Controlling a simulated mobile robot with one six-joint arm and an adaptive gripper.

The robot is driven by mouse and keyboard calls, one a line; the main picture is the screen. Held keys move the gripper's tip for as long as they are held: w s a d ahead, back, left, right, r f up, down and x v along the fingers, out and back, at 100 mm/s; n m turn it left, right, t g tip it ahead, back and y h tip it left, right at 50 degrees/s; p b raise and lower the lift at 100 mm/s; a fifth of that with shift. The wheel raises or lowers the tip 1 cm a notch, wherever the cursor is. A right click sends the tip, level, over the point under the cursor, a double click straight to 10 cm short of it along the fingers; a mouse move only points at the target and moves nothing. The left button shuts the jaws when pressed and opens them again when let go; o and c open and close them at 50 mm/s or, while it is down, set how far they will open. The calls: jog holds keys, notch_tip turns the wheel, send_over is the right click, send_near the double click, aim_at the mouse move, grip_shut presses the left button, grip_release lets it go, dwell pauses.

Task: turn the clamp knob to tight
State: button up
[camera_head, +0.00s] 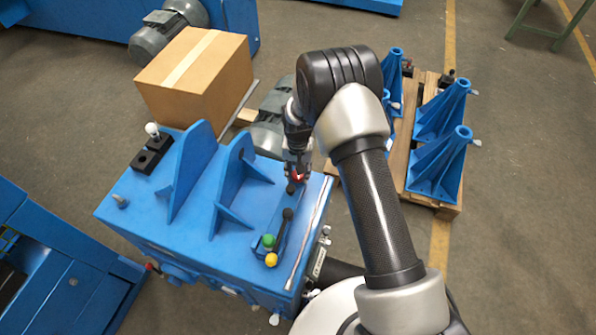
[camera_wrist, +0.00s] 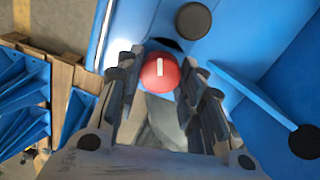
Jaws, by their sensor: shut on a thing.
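The clamp knob is a red round knob (camera_wrist: 159,72) with a white line on its face. In the wrist view the line runs nearly straight up and down. My gripper (camera_wrist: 160,80) has one finger on each side of the knob and is shut on it. In the head view the gripper (camera_head: 297,170) reaches down to the blue machine top (camera_head: 135,205), and only a bit of the red knob (camera_head: 297,177) shows below the fingers. Any marks for tight or loose around the knob cannot be made out.
Close by stand a dark round knob (camera_wrist: 193,20), a black-tipped lever (camera_head: 287,214), a green knob (camera_head: 268,241) and a yellow knob (camera_head: 271,259). Upright blue brackets (camera_head: 195,165) rise left of my gripper. A cardboard box (camera_head: 195,75) sits behind; a pallet (camera_head: 450,208) with blue parts stands right.

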jog(key=m, duration=0.4)
jog(key=shift+m, duration=0.4)
dwell(0.4)
jog(key=o, duration=1.1)
jog(key=shift+c, duration=0.2)
jog(key=shift+r, duration=0.1)
notch_tip(320, 180, up, 12)
